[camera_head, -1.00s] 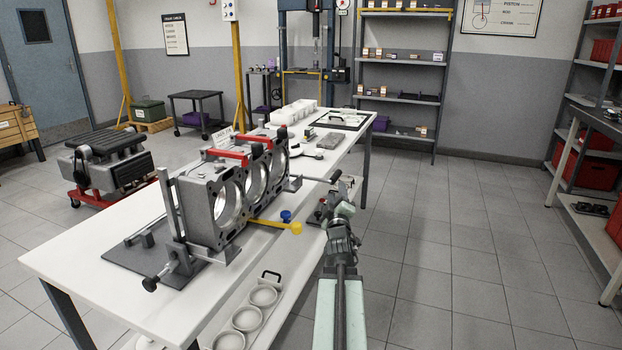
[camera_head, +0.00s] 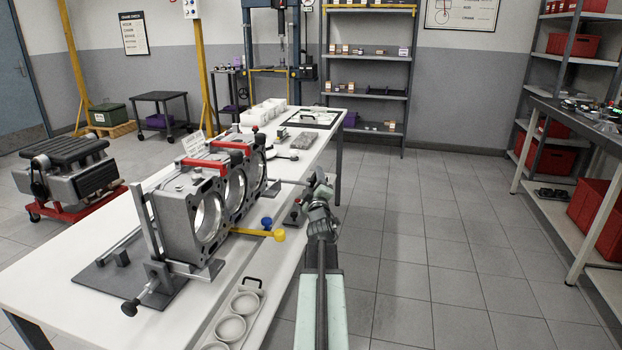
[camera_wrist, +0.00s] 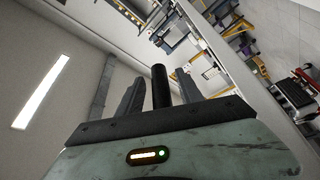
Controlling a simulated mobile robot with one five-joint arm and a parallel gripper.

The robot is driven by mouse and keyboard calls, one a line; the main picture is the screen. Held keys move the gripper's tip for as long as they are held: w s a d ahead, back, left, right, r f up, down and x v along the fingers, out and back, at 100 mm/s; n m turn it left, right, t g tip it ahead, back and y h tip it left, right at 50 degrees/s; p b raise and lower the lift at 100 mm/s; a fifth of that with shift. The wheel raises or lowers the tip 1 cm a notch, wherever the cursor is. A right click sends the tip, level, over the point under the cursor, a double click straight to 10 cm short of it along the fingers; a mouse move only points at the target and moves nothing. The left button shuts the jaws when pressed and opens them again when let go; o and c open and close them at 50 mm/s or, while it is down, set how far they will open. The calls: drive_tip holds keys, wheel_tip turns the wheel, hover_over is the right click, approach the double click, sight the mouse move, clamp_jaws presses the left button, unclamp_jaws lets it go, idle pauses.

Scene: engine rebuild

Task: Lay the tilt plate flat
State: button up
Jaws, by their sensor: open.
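The grey engine block (camera_head: 186,208) with large round bores stands upright in a fixture on the white workbench, under red-handled clamps (camera_head: 204,162). The fixture's dark base plate (camera_head: 100,282) lies on the bench. The tilt plate is not clearly distinguishable from the fixture; the block stands upright, not flat. A thin lever (camera_head: 288,181) sticks out right from the fixture. My gripper (camera_head: 320,180) is at the lever's outer end. In the wrist view my gripper (camera_wrist: 160,90) is open, with a black cylinder (camera_wrist: 160,86) between its fingers, apparently the lever's handle. Contact cannot be told.
A tray with round rings (camera_head: 243,302) lies at the bench's front edge. A black knob (camera_head: 130,308) juts out at front left. Floor (camera_head: 430,240) to the right is clear.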

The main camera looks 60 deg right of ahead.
clamp_jaws()
drive_tip(key=shift+f, duration=0.1)
idle(1.2)
drive_tip(key=shift+a, duration=0.15)
